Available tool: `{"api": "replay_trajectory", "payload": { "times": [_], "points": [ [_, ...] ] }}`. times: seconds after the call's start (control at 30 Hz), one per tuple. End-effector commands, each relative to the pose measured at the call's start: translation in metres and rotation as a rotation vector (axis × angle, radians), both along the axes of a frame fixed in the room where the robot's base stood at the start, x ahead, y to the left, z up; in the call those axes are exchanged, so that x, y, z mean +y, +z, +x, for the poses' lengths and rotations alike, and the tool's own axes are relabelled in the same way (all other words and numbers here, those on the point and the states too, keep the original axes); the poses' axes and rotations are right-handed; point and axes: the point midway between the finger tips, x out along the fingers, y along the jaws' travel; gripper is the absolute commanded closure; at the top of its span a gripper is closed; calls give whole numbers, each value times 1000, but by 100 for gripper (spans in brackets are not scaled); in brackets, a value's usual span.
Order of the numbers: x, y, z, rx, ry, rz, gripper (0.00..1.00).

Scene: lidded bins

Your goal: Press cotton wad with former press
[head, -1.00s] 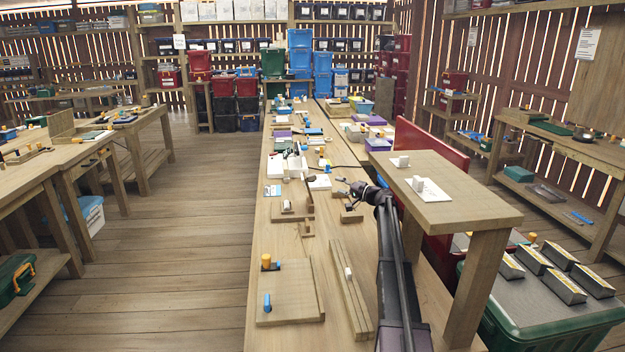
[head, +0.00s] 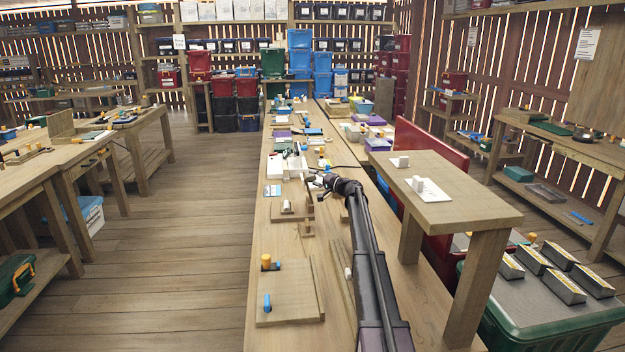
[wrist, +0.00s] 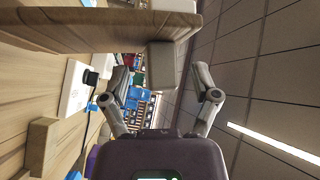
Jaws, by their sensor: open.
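My gripper (head: 318,183) is over the middle bench in the head view, close to a small wooden stand (head: 307,228). A white cylinder (head: 287,206), possibly the cotton wad, stands on a wooden base (head: 290,214) just left of it. In the wrist view my gripper (wrist: 162,78) is open, its two fingers apart. A pale block (wrist: 160,62) lies ahead, between the fingertips in the picture; contact is not visible. It sits against a wooden board (wrist: 100,32). I cannot tell for sure which piece is the former press.
A board with a blue peg (head: 290,292) lies at the bench's near end. A raised wooden shelf (head: 455,185) with white blocks stands to the right. A white box (wrist: 74,86) with a black part shows in the wrist view. The floor left of the bench is clear.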

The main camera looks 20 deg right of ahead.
Motion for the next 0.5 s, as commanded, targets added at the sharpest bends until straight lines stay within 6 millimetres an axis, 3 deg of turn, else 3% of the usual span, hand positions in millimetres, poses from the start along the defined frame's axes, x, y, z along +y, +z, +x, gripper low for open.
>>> {"api": "replay_trajectory", "payload": {
  "times": [0.43, 0.5],
  "points": [
    [4, 0, 5, 0, 0, 0, 22],
    [3, 0, 5, 0, 0, 0, 42]
  ]
}}
